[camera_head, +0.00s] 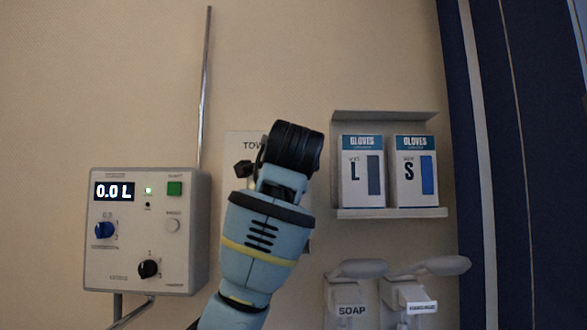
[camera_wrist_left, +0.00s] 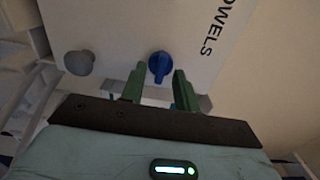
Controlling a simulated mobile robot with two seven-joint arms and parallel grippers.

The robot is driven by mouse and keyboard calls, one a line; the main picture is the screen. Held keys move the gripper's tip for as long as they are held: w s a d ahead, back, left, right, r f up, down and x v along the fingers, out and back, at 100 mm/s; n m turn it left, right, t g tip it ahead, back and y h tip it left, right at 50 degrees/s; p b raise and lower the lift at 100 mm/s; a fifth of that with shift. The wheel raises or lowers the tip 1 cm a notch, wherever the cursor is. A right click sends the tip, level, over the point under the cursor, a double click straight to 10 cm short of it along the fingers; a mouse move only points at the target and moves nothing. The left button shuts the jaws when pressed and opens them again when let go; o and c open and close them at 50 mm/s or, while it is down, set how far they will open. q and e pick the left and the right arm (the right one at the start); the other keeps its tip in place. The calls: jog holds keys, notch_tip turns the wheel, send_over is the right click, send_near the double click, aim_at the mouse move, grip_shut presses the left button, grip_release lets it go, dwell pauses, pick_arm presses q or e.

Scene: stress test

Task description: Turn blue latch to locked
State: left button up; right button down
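In the left wrist view, a blue latch (camera_wrist_left: 160,66), a round knob with a raised grip, sits on the white towel dispenser (camera_wrist_left: 110,30). My left gripper (camera_wrist_left: 159,72) has its two green fingers apart, one on each side of the latch in the picture, with no clear contact. I cannot tell how far the fingertips are from the dispenser face. In the head view, my left arm covers most of the towel dispenser (camera_head: 238,142) and hides the latch. My right gripper is in neither view.
A grey round knob (camera_wrist_left: 78,62) is left of the latch. In the head view, a control box (camera_head: 145,205) with another blue knob (camera_head: 104,230) is at left. A glove rack (camera_head: 390,213) and soap dispensers (camera_head: 350,295) are at right, near a dark blue curtain (camera_head: 540,150).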

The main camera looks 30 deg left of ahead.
pick_arm(q)
jog(key=v, duration=0.7)
jog(key=shift+s, duration=0.3)
jog(key=shift+d+f, duration=0.1)
jog(key=shift+d, duration=0.05)
